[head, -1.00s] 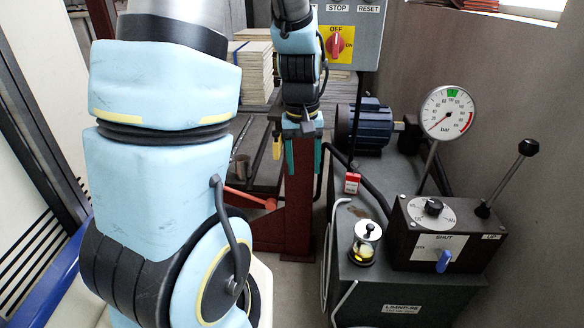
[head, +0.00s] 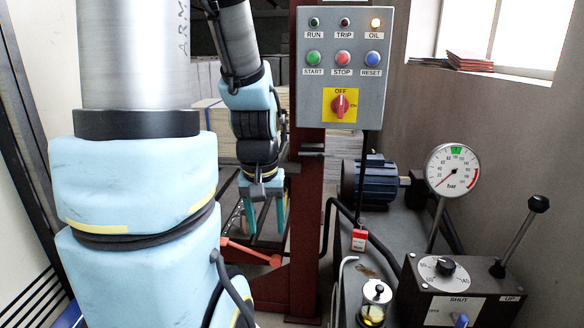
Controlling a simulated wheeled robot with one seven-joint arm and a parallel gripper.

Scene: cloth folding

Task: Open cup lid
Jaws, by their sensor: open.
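A small clear cup (head: 372,316) with yellowish contents stands on the grey machine at the lower right. Its metal lid (head: 377,292) has a black knob on top and sits on the cup. The cup's base is close to the bottom edge of the view. My gripper (head: 265,222) hangs pointing down in the middle of the view, left of the cup and apart from it. Its two teal fingers are spread, with nothing seen between them.
A control panel (head: 340,68) on a red post (head: 304,220) stands between my gripper and the cup in the picture. A blue motor (head: 368,183), a pressure gauge (head: 452,170), a black control box (head: 455,290) and a lever (head: 520,230) surround the cup. A bent grey rod (head: 341,275) rises beside it.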

